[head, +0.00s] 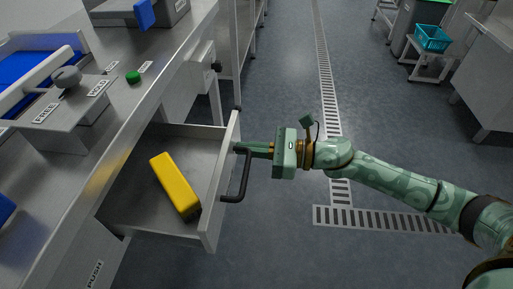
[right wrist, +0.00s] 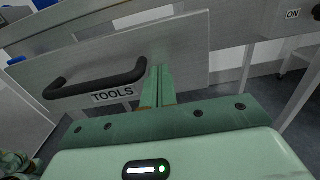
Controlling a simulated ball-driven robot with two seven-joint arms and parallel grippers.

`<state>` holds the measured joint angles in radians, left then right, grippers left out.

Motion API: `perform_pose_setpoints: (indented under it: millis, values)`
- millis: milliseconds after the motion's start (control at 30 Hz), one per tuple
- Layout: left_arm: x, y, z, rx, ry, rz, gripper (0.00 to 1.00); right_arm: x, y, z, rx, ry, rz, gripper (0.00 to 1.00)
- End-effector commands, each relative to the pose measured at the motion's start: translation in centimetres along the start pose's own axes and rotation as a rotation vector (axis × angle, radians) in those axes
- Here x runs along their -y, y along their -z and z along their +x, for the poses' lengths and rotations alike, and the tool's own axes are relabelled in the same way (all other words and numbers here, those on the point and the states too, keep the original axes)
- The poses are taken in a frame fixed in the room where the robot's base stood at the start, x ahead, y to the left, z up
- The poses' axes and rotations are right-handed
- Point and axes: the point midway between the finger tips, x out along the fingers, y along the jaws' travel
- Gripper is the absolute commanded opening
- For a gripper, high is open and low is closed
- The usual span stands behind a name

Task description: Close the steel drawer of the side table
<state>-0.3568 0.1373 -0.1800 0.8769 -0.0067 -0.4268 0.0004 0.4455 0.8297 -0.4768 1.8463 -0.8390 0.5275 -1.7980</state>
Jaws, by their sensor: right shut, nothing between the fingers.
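The steel drawer (head: 139,207) of the side table is pulled out in the head view, with a yellow block (head: 175,186) lying inside it. Its black bar handle (head: 239,176) is on the front panel, and in the right wrist view the handle (right wrist: 98,82) shows above a label reading TOOLS. My right gripper (head: 240,148) is shut and empty. Its fingertips (right wrist: 158,85) are at the drawer front beside one end of the handle, not around it; whether they touch the panel I cannot tell. My left gripper is not in view.
The steel table (head: 130,110) with a green button (head: 133,77), a grey knob (head: 67,77) and labels stands along the left. The floor (head: 275,230) before the drawer is clear, with drain grates. A teal basket (head: 431,39) sits on a stand at far right.

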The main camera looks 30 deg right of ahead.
Motion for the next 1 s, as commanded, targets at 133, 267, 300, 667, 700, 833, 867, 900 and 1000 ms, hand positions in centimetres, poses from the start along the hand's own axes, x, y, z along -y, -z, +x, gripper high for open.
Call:
perform_pose_setpoints:
  millis: [133,267,300,667,700,833,867,900,1000]
  values:
    - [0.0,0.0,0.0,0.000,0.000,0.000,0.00,0.0,-0.2,2.9,0.004,-0.001,-0.003,0.00]
    - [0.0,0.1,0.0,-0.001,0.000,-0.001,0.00,0.0,-0.2,6.0,0.005,-0.002,-0.003,0.00]
    - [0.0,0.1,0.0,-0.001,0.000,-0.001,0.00,0.0,-0.2,7.0,0.005,-0.001,-0.002,0.00]
    - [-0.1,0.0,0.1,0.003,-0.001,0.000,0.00,0.0,0.0,14.7,0.002,-0.001,0.000,0.00]
    - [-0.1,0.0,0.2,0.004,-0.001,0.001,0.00,0.0,0.0,15.3,0.001,-0.001,0.001,0.00]
    - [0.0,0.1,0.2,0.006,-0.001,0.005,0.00,0.0,0.0,16.8,0.000,-0.001,0.000,0.00]
    - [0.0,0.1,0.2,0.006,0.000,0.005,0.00,0.0,0.0,17.1,0.000,-0.001,-0.001,0.00]
    - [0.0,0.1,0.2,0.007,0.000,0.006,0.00,0.0,0.0,17.4,0.000,-0.001,0.000,0.00]
    - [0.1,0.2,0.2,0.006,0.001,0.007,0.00,0.0,0.0,17.9,0.001,0.000,0.001,0.00]
